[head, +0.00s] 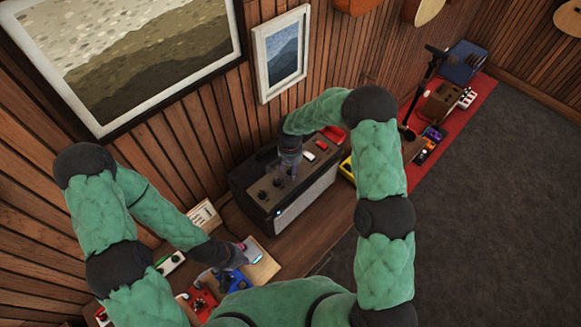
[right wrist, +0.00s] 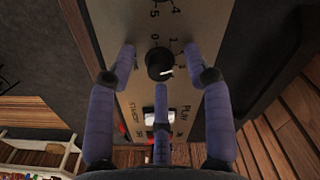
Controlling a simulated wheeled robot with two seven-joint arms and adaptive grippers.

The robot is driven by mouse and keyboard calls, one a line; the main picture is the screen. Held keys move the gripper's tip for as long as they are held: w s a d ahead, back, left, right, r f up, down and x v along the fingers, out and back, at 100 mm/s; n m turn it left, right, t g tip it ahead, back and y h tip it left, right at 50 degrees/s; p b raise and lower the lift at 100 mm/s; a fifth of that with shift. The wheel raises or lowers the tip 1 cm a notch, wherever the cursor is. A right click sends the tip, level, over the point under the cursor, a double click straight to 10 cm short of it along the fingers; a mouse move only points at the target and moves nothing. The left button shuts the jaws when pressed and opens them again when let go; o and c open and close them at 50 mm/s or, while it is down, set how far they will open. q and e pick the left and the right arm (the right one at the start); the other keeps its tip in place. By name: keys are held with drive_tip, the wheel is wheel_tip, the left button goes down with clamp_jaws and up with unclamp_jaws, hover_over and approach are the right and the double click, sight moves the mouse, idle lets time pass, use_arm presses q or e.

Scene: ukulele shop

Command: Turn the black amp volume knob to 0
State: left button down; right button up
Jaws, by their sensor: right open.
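The amp (head: 305,199) is a dark box with a brownish control panel on top, standing on the wooden bench. My right gripper (head: 289,172) is above this panel, pointing down. In the right wrist view, its purple-grey fingers are spread around a round black knob (right wrist: 159,62), with gaps visible between fingers and knob. The knob's white pointer mark is turned to the lower right. Printed numbers curve around the knob, partly hidden by a finger. My left gripper (head: 244,253) is low over the bench, left of the amp; its fingers are too small to judge.
More black knobs (head: 263,195) sit on the panel. A white switch (right wrist: 158,118) lies below the knob in the right wrist view, by STANDBY and PLAY lettering. Red and blue pedals (head: 199,299) are near my left arm. A microphone stand (head: 407,131) rises beyond the amp. The dark floor is clear.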

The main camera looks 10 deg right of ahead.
clamp_jaws()
drive_tip(key=n+b, duration=0.2)
drive_tip(key=b, duration=0.1)
drive_tip(key=shift+f+n, duration=0.15)
drive_tip(key=shift+n, duration=0.15)
drive_tip(key=n+b, duration=0.2)
drive_tip(key=shift+n, duration=0.3)
drive_tip(key=n+b, duration=0.1)
drive_tip(key=n, duration=0.1)
drive_tip(key=shift+n, duration=0.4)
drive_tip(key=n+b, duration=0.1)
drive_tip(key=n, duration=0.1)
drive_tip(key=shift+n, duration=0.4)
drive_tip(key=n+b, duration=0.1)
drive_tip(key=n, duration=0.4)
